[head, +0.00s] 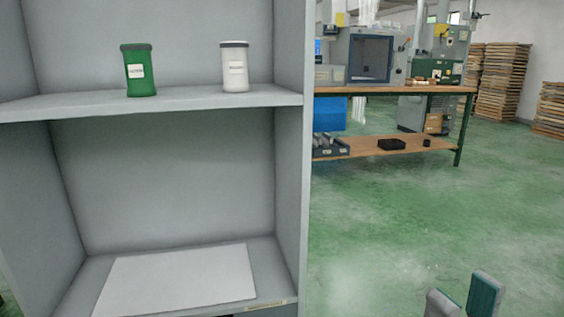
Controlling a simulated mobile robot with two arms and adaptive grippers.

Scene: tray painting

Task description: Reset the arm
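My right gripper (464,293) shows at the bottom right in the head view. Two fingertips are visible, one grey and one with a teal face. A gap lies between them, and I see nothing held there. The rest of my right gripper and its arm are below the picture's edge. My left gripper is not in view.
A grey shelf unit (291,170) fills the left side. A green can (141,79) and a white can (235,75) stand on its upper shelf. A white sheet (178,279) lies on the lower shelf. A workbench (400,89) stands behind. The green floor (430,215) is clear.

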